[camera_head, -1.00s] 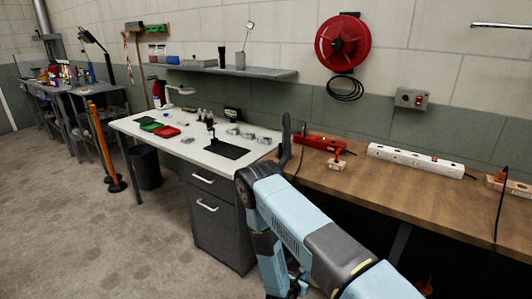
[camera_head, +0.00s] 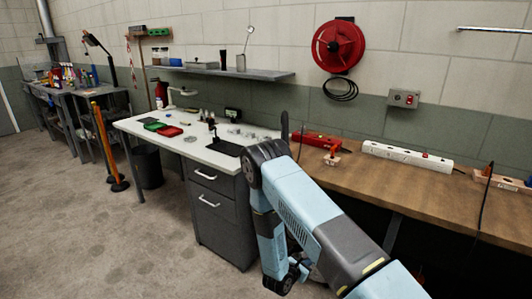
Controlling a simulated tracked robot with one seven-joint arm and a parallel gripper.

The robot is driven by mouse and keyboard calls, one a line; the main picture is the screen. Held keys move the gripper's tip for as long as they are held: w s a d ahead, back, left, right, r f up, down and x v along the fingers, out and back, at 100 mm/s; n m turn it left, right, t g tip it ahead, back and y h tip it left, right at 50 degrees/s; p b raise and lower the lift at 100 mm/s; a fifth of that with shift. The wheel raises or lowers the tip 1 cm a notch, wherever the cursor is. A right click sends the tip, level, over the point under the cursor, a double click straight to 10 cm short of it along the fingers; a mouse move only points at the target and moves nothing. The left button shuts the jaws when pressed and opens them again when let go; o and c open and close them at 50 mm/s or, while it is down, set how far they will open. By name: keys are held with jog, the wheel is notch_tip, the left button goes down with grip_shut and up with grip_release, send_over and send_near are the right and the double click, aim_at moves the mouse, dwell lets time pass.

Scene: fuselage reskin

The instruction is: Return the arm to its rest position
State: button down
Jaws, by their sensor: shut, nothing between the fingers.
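My arm (camera_head: 325,232) rises from the lower right and bends at a dark elbow joint (camera_head: 262,160) in front of the white bench. From the elbow, the blue forearm (camera_head: 270,245) hangs down to a dark wrist joint (camera_head: 287,283) near the bottom edge. My gripper cannot be made out; it is hidden behind the arm or below the picture. I see nothing held.
The white-topped bench (camera_head: 190,148) with trays and small parts stands behind the elbow, over a grey drawer cabinet (camera_head: 215,225). A wooden bench (camera_head: 400,187) with a white power strip (camera_head: 407,156) runs right. Open floor (camera_head: 100,245) lies left.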

jog(key=w+d+r+m+g+h, duration=0.1)
jog(key=d+r+m+g, duration=0.15)
jog(key=r, duration=0.65)
jog(key=w+d+r+m+g+h, duration=0.15)
jog(key=r+m, duration=0.25)
jog(key=r, duration=0.4)
jog(key=s+d+r+m+g, duration=0.2)
jog(key=s+d+r+m, duration=0.15)
jog(key=r, duration=0.55)
jog(key=s+d+r+m+g, duration=0.2)
jog(key=s+d+r+m, duration=0.15)
jog(key=r, duration=0.65)
jog(key=s+a+r+m+t+y, duration=0.2)
jog(key=s+r+m+y, duration=0.4)
jog(key=s+r, duration=0.6)
jog(key=s+a+r+m+t+y, duration=0.1)
jog(key=s+r+m+y, duration=0.4)
jog(key=s+r, duration=0.7)
jog(key=s+a+m, duration=0.1)
jog(key=s+m, duration=0.1)
jog(key=s, duration=0.1)
jog(key=shift+a+t+y, duration=0.25)
jog(key=shift+t+y, duration=0.1)
jog(key=shift+t, duration=0.05)
jog(key=shift+s+f, duration=0.1)
jog(key=shift+s, duration=0.05)
